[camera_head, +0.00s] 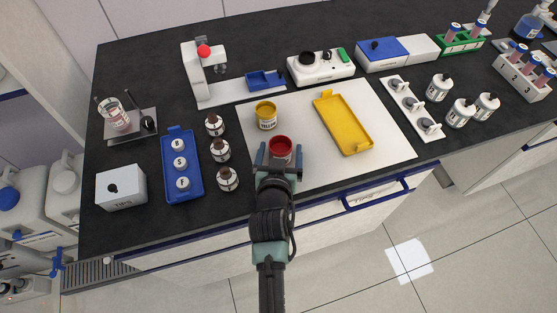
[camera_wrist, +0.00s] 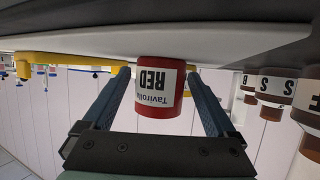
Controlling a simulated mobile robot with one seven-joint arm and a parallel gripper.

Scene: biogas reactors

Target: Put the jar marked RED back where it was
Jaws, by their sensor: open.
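The jar marked RED (camera_head: 280,147) is a small open red jar that stands on the white mat (camera_head: 310,176) near its front edge. It also shows upside down in the wrist view (camera_wrist: 159,88), with its label reading "RED" facing the camera. My gripper (camera_head: 280,152) is open, with one finger on each side of the red jar. In the wrist view my gripper (camera_wrist: 158,75) shows a gap between each finger and the jar. Its fingers partly hide the jar's lower part in the head view.
A yellow jar (camera_head: 266,122) stands just behind the red one. A yellow tray (camera_head: 343,123) lies to the right on the mat. Several brown bottles (camera_head: 220,150) stand close on the left, beside a blue tray (camera_head: 167,168). The mat's front right is clear.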

